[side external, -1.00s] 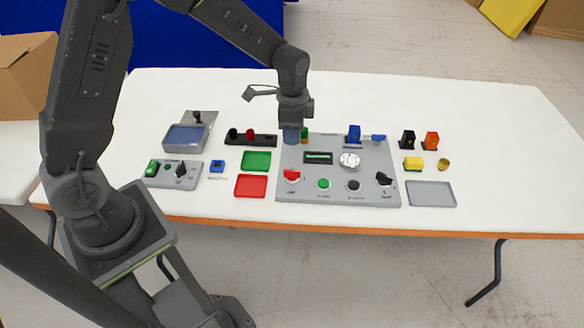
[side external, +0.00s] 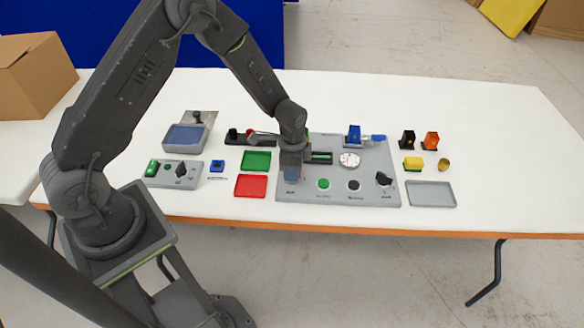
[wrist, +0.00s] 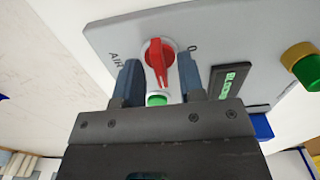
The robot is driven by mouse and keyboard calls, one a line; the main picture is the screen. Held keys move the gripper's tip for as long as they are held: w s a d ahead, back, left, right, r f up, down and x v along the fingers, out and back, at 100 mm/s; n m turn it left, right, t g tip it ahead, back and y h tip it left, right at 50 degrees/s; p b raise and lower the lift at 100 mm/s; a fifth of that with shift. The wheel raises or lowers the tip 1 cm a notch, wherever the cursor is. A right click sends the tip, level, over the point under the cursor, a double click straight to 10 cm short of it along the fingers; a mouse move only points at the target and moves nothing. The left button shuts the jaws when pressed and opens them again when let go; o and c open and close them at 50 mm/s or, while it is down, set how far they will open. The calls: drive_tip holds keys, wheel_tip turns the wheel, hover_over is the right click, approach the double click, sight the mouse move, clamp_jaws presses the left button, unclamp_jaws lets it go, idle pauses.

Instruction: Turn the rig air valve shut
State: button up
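In the side view my gripper (side external: 292,177) is low over the front left corner of the grey rig panel (side external: 380,160) and hides the valve.
A green button (side external: 323,184), a black button (side external: 353,186) and a black knob (side external: 383,179) line the panel's front. A red tray (side external: 250,186) and green tray (side external: 256,160) lie to the left. A grey tray (side external: 431,194) lies to the right.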

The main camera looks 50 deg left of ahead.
drive_tip(key=shift+c, duration=0.5)
clamp_jaws()
drive_tip(key=n, duration=1.3)
drive_tip(key=shift+n, duration=2.5)
